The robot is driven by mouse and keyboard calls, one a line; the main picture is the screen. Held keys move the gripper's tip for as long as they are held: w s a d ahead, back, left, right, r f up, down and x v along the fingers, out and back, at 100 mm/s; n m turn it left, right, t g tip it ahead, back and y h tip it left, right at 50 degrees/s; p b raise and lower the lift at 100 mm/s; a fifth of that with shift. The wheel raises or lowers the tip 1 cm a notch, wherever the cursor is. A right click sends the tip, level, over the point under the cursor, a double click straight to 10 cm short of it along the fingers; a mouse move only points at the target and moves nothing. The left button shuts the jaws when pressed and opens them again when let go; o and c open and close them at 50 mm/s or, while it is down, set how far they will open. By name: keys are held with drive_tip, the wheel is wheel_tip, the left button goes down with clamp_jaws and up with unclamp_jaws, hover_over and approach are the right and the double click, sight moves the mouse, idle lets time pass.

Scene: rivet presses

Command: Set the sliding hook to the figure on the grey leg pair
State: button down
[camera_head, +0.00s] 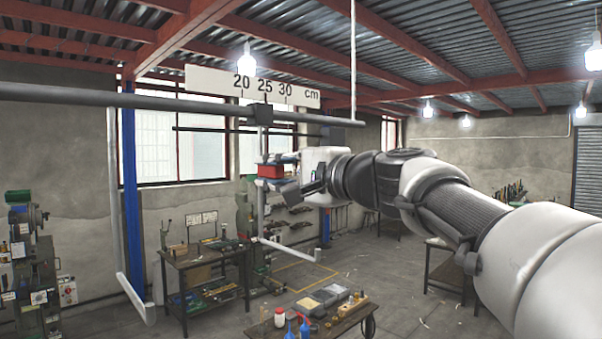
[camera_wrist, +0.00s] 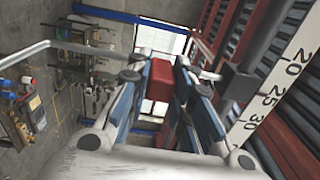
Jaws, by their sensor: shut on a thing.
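The sliding hook's dark block (camera_head: 264,114) sits on a grey horizontal rail (camera_head: 190,104), under a white scale board (camera_head: 215,79) marked 20, 25, 30 cm. The block's thin pointer stands near 25; I cannot tell the exact reading. A grey rod hangs from the block, with a red grip (camera_head: 270,171) partway down and a bent foot (camera_head: 290,248) below. My gripper (camera_wrist: 160,82) is shut on the red grip, with a finger on each side. The wrist view also shows the block (camera_wrist: 238,82) and scale (camera_wrist: 270,100). I cannot make out a figure on a grey leg pair.
A fixed grey bent arm (camera_head: 120,230) hangs at the rail's left. A table (camera_head: 345,318) with bottles and parts stands low in front. A workbench (camera_head: 200,262) and green machines stand behind and at left. The floor at right centre is mostly clear.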

drive_tip(key=c, duration=1.4)
unclamp_jaws()
drive_tip(key=v, duration=1.2)
drive_tip(key=shift+s, duration=0.1)
drive_tip(key=s+d+f+n+g+h, duration=0.2)
drive_tip(key=s+f+h, duration=0.3)
drive_tip(key=f, duration=0.6)
drive_tip(key=s+d+f+n+g+h, duration=0.2)
drive_tip(key=s+f, duration=0.5)
drive_tip(key=f, duration=0.5)
drive_tip(key=s+d+f+n+g+h, duration=0.1)
drive_tip(key=s+d+f+n+h, duration=0.1)
drive_tip(key=s+d+f+h, duration=0.35)
drive_tip(key=s+d+f+n+g+h, duration=0.1)
drive_tip(key=s+d+f+n+h, duration=0.1)
drive_tip(key=s+d+f, duration=0.7)
drive_tip(key=shift+g+y, duration=0.35)
drive_tip(key=shift+g, duration=0.15)
drive_tip(key=a+f+b, duration=0.1)
drive_tip(key=f+b, duration=0.8)
drive_tip(key=f, duration=0.1)
drive_tip(key=a+f+b, duration=0.1)
drive_tip(key=f+b, duration=0.8)
drive_tip(key=f, duration=0.2)
drive_tip(key=a+f+b, duration=0.1)
drive_tip(key=f+b, duration=0.8)
drive_tip(key=f, duration=0.1)
drive_tip(key=shift+w+a+f+b, duration=0.15)
drive_tip(key=shift+w+f+b, duration=0.1)
drive_tip(key=shift+w+b, duration=0.1)
